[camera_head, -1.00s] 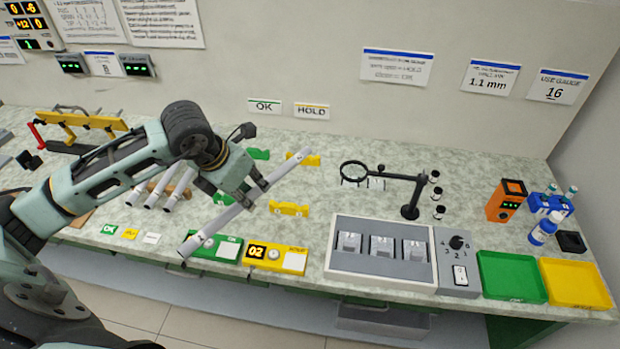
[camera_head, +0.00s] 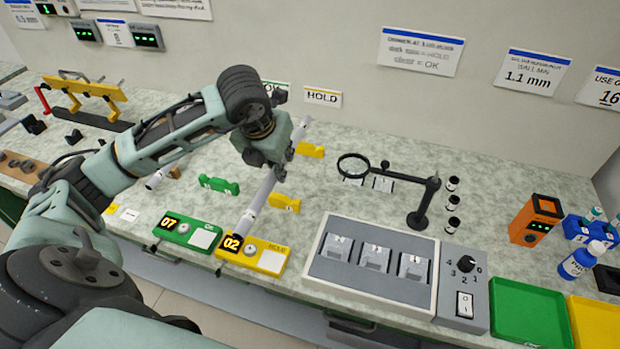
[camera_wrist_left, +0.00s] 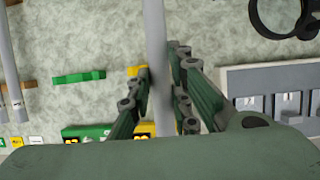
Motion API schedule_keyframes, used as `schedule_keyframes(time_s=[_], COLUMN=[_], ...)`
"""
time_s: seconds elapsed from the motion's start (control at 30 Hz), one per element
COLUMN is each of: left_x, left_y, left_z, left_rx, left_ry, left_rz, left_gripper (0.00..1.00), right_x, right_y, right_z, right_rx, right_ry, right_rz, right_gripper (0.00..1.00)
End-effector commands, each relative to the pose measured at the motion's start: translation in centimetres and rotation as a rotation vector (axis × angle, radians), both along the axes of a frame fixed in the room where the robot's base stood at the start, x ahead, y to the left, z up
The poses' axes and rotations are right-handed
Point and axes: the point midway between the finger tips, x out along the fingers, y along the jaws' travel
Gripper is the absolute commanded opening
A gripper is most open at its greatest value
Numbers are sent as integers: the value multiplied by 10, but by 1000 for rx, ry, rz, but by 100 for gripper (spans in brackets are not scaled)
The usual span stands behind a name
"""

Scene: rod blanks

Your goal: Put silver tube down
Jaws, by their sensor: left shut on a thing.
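My left gripper (camera_head: 276,172) is shut on the silver tube (camera_head: 258,203), near its middle. The tube slants from the back down to its near end, which shows over the yellow HOLD box (camera_head: 268,259) with display 02. Yellow rests (camera_head: 286,204) and (camera_head: 312,151) show just right of the tube. I cannot tell how high the tube is above them. In the left wrist view the tube (camera_wrist_left: 156,35) runs between the fingers (camera_wrist_left: 158,90), with a bit of yellow behind it. My right gripper is not in view.
A green rest (camera_head: 219,185) and green box (camera_head: 187,232) with display 07 are to the left. Another tube (camera_head: 160,178) lies partly behind my arm. A magnifier stand (camera_head: 420,205) and grey block tray (camera_head: 320,268) are to the right.

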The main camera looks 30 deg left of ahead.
Motion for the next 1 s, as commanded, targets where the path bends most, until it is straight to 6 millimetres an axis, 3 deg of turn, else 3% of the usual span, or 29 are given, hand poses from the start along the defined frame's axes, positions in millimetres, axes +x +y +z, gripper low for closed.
schedule_keyframes(time_s=[0.17, 0.5, 0.6, 0.83, 1.0], left_x=[17, 92, 106, 116, 116], left_y=[1, 10, 12, 14, 14], left_z=[-16, -63, -71, -83, -110], left_rx=[-5, -4, -3, 0, 0], left_ry=[-1, -2, -2, 0, 1], left_rz=[1, 0, 0, -2, -2], left_gripper=[0, 0, 0, 0, 0], right_x=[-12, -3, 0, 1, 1], right_y=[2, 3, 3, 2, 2], right_z=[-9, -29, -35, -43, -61], right_rx=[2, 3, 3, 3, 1], right_ry=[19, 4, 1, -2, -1], right_rz=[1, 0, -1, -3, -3], right_gripper=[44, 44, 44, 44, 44])
